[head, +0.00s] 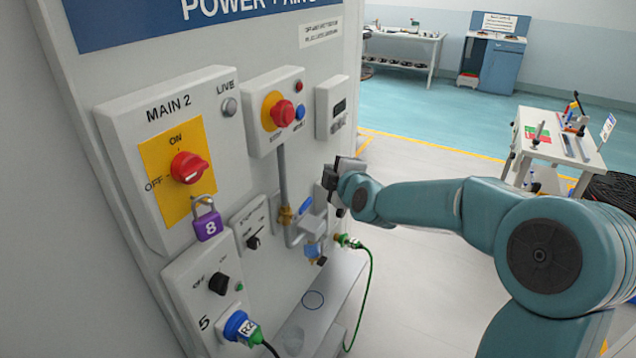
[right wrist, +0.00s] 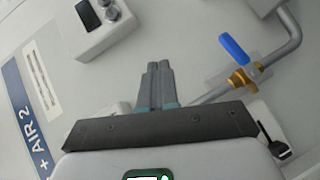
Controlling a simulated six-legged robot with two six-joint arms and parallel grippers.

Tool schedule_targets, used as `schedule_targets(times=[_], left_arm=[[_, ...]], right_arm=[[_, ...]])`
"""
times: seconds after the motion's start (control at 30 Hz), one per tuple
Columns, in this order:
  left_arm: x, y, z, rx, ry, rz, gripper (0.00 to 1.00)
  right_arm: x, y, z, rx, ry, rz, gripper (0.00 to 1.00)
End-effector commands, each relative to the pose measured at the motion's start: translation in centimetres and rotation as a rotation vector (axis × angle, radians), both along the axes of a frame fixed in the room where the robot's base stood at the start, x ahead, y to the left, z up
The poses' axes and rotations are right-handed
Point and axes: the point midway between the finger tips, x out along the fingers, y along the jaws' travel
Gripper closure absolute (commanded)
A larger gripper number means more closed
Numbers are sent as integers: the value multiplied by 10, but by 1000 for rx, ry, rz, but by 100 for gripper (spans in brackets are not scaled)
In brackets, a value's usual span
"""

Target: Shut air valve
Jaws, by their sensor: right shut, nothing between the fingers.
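The air valve has a blue lever (head: 305,207) and a brass body (head: 286,215) at the lower end of a grey pipe on the white panel. In the right wrist view the blue lever (right wrist: 235,50) and brass body (right wrist: 240,80) show right of my fingers. There the lever stands at an angle to the pipe. My right gripper (head: 332,186) is shut and empty, in front of the panel, above and right of the lever in the head view. Its closed fingers (right wrist: 158,82) appear apart from the lever. My left gripper is not in view.
Left of the valve are the MAIN 2 red knob (head: 188,168) with a purple padlock (head: 207,222). A red button box (head: 277,110) sits above the valve. A blue-bodied fitting (head: 314,250) and green hose (head: 370,275) are below.

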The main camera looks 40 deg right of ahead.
Motion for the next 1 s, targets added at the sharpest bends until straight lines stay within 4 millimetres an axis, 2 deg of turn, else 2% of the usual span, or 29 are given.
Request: schedule_targets(times=[0.1, 0.23, 0.83, 0.93, 1.0], left_arm=[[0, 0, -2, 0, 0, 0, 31], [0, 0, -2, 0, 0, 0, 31], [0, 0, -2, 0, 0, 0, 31], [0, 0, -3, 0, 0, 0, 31], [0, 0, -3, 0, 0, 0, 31]], right_arm=[[-13, -4, 13, -1, -1, -1, 100], [-20, -5, 19, 1, 0, -1, 100], [-21, -3, 21, 2, 1, 0, 100], [-18, 1, 11, 27, 12, 5, 100], [-12, 12, -13, 90, 32, 14, 100]])
